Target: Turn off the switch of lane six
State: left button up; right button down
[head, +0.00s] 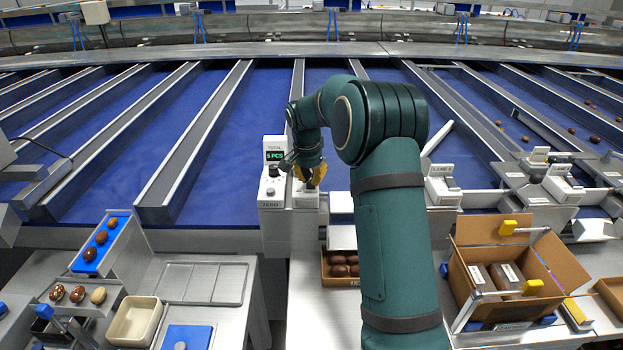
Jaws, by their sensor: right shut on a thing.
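My right gripper (311,182) is at the end of the green arm reaching in from the bottom centre. It is shut on a small switch on top of a white switch box (305,200), just right of the counter. The gripper hides most of that switch and any lane label on the box. Another white switch box (442,188) with a lane label and a small knob stands to the right of my arm. A third one (552,188) stands farther right. The lettering is too small to read surely. My left gripper is not in view.
A counter (273,155) with a green display stands beside the gripped switch. Blue sorting lanes (270,100) with metal dividers run behind. An open cardboard box (555,262) is at right. A small date box (324,270) sits left of my arm. A beige tray (133,338) is at left.

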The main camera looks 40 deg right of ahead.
aim_at(311, 186)
jog(key=shift+r+p, duration=1.95)
jog(key=shift+r, duration=0.85)
